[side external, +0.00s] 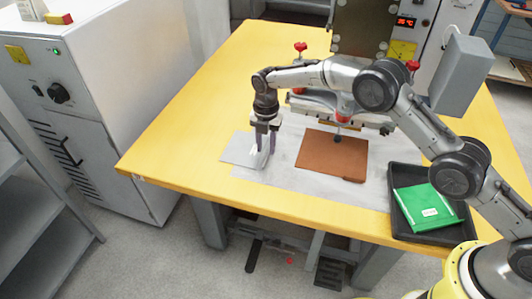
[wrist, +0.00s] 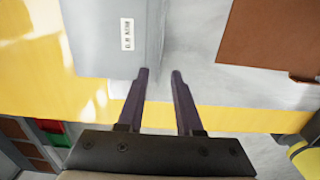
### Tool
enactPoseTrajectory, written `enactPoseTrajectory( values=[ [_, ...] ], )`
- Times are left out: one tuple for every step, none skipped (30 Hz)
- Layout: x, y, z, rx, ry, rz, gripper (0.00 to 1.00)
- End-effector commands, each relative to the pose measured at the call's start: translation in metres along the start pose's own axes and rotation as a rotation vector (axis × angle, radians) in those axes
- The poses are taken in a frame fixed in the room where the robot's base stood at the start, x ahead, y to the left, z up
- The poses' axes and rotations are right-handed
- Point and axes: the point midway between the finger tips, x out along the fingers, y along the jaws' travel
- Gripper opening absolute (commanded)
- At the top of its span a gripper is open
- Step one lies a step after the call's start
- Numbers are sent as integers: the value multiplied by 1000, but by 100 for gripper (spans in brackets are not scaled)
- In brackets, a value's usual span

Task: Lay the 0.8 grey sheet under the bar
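The grey sheet (side external: 234,147) lies flat at the left end of the pale mat, near the table's front edge. In the wrist view the grey sheet (wrist: 95,35) carries a small white label, whose print is blurred. A paler strip runs along its right edge. My gripper (side external: 265,162) points down over that right edge. In the wrist view my gripper (wrist: 160,72) has its two dark fingers apart, on either side of the pale strip, with no visible grip. The bar (side external: 320,104) spans the back of the mat, right of my gripper.
A brown sheet (side external: 333,156) lies on the mat in front of and partly below the bar. A black tray (side external: 400,230) at the right holds a green packet (side external: 428,208). The yellow table (side external: 185,125) is clear at the left. Red knobs top the bar's mounts.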

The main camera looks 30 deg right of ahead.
Motion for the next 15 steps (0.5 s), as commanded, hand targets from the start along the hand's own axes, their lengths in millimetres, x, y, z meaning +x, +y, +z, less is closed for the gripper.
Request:
enactPoseTrajectory(
  values=[
    [-13,1,0,0,-2,4,35],
    [-19,1,0,0,-2,4,35],
    [-28,1,0,0,-2,3,35],
    [-34,1,0,0,-2,4,35],
    [-39,0,0,0,-1,2,35],
    [-47,1,0,0,-2,3,35],
    [-52,1,0,0,-2,3,35],
    [-57,0,0,0,-1,2,35],
    [-62,0,0,0,-1,2,35],
    [-66,0,0,0,-1,2,35],
    [-70,0,0,0,-1,1,35],
    [-74,0,0,0,-1,2,35],
    [-76,0,0,0,-1,1,35],
    [-78,0,0,0,0,0,35],
    [-79,0,0,0,0,-1,35]
  ],
)
